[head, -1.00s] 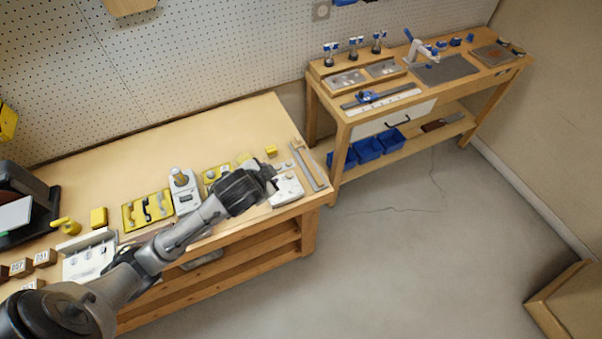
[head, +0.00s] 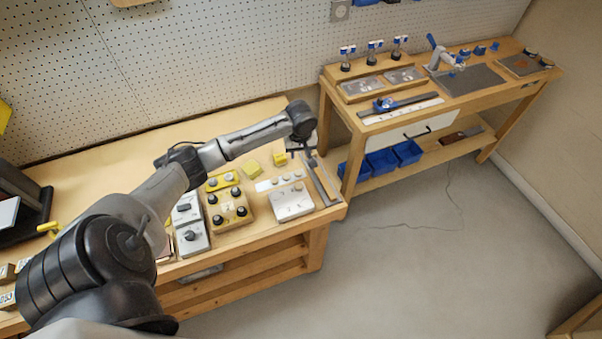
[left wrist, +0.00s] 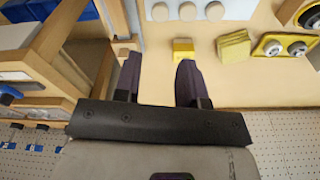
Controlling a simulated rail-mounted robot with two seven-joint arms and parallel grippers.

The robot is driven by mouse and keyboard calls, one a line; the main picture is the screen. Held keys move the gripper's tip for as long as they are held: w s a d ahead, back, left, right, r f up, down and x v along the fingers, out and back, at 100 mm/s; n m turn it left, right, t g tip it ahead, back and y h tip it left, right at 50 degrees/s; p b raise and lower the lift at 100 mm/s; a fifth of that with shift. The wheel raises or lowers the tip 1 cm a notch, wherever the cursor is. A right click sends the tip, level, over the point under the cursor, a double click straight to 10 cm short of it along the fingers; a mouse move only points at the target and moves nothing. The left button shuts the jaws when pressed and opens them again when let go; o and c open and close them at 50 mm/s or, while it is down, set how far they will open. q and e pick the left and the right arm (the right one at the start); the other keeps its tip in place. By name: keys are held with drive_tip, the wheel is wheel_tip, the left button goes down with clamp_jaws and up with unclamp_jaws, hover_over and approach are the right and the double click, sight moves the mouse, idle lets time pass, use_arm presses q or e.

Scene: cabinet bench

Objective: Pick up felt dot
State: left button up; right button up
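Small round grey dots, which look like the felt dots (left wrist: 187,12), sit in a row on a white strip (left wrist: 237,10) at the top of the left wrist view. In the head view the strip (head: 266,185) lies near the right end of the near bench. My left gripper (left wrist: 157,76) is open and empty, its two dark fingers apart above the bench. In the head view my left gripper (head: 308,147) is behind and right of the strip, and its fingers are too small to read. My right gripper is not in view.
A yellow block (head: 279,159), a yellow pad (head: 251,167) and a knobbed yellow box (head: 222,180) are close by. A long metal tool (head: 322,182) runs along the bench's right end.

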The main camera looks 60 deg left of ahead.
use_arm(q)
drive_tip(key=b, duration=0.2)
hover_over(298, 172)
drive_tip(key=d, duration=0.1)
wheel_tip(298, 172, down, 9)
drive_tip(key=shift+r, duration=0.2)
drive_tip(key=f, duration=0.2)
drive_tip(key=f+b, duration=0.1)
drive_tip(key=shift+a+f, duration=0.35)
drive_tip(key=shift+f, duration=0.65)
drive_tip(key=shift+a, duration=0.1)
drive_tip(key=shift+c, duration=0.4)
drive_tip(key=c, duration=0.5)
